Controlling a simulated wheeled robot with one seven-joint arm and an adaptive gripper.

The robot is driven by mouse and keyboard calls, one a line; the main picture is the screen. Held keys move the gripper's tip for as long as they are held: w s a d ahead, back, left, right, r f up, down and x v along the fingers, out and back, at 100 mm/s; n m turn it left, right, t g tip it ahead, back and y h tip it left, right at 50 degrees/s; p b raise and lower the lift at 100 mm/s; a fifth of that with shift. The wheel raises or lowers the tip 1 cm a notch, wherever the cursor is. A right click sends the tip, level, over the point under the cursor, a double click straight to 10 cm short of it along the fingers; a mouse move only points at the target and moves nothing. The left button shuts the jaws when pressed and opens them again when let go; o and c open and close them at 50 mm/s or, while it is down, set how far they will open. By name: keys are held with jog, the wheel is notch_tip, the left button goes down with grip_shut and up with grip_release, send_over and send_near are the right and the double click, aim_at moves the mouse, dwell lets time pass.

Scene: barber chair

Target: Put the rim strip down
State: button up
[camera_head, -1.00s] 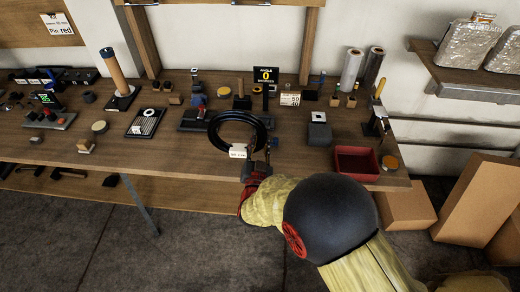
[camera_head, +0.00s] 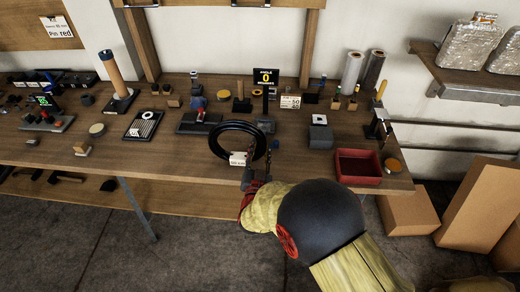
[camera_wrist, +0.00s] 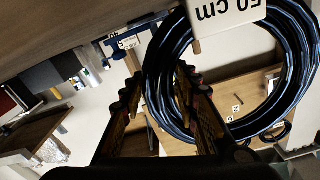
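The rim strip (camera_head: 222,134) is a black coiled ring with a white tag (camera_head: 238,159) at its near side. It sits at the front middle of the workbench, and the head view does not show clearly whether it touches the top. In the wrist view the dark coil (camera_wrist: 158,65) fills the upper right, with its "50 cm" tag (camera_wrist: 222,12) upside down. My gripper (camera_wrist: 160,85) has its two fingers on either side of the coil's left part and appears shut on it. In the head view my gripper (camera_head: 257,168) is at the ring's near right side, partly hidden by my arm.
The workbench (camera_head: 310,175) has a red tray (camera_head: 357,180) to the right and a grey block (camera_head: 321,136) nearer the ring. A display reading 0 (camera_head: 266,78) stands behind it. A black striped plate (camera_head: 143,125) lies to the left. Bare wood lies left of the ring.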

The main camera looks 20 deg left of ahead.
jog(key=shift+o, duration=1)
jog(key=shift+r, duration=0.15)
jog(key=shift+s+p, duration=0.25)
jog(key=shift+p, duration=0.05)
jog(key=p+v, duration=0.2)
jog(key=v, duration=0.9)
jog(key=shift+s+p, duration=0.25)
jog(key=shift+p, duration=0.15)
